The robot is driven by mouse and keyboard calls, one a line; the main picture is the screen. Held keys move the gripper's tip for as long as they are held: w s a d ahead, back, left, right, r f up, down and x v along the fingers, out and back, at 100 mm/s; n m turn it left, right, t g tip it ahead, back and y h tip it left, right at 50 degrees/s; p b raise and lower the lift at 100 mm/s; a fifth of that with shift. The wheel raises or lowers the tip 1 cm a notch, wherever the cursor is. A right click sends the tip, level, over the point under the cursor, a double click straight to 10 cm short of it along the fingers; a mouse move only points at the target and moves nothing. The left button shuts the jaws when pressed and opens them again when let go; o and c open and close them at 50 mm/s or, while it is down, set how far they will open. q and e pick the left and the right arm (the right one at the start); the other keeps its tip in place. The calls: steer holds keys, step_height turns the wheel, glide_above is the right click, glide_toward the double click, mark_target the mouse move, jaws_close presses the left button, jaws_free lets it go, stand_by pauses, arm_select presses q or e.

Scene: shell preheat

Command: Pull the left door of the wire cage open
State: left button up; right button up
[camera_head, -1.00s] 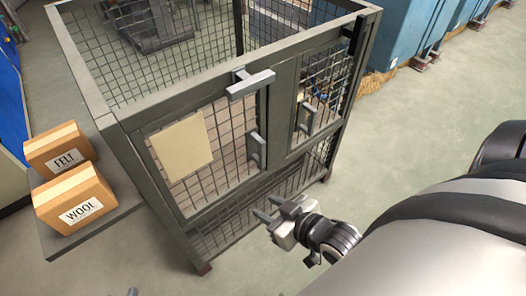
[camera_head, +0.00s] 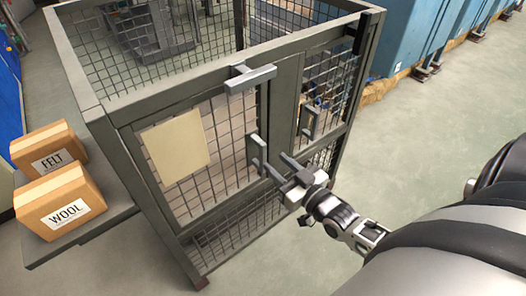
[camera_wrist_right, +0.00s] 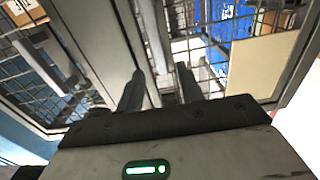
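The wire cage's left door (camera_head: 222,125) has a grey frame, wire mesh and a pale blank panel (camera_head: 177,146). It looks shut in the cage front. Its upright grey handle (camera_head: 259,153) is on the door's right side. My right gripper (camera_head: 276,163) is open, with its fingertips close to the lower part of this handle. In the right wrist view, the gripper's two fingers (camera_wrist_right: 160,85) are apart and an upright grey bar, apparently the handle (camera_wrist_right: 151,38), shows just beyond the gap. I cannot tell whether they touch. My left gripper is out of view.
A grey T-shaped latch bar (camera_head: 250,78) sits above the left door. The right door (camera_head: 327,90) has its own handle (camera_head: 308,121). FELT (camera_head: 48,150) and WOOL (camera_head: 60,202) boxes stand on a side shelf (camera_head: 85,238).

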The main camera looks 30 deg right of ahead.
mark_target(265, 153)
steer(key=w, duration=0.6)
steer(key=shift+w+a, duration=0.3)
steer(key=shift+w, duration=0.05)
jaws_close()
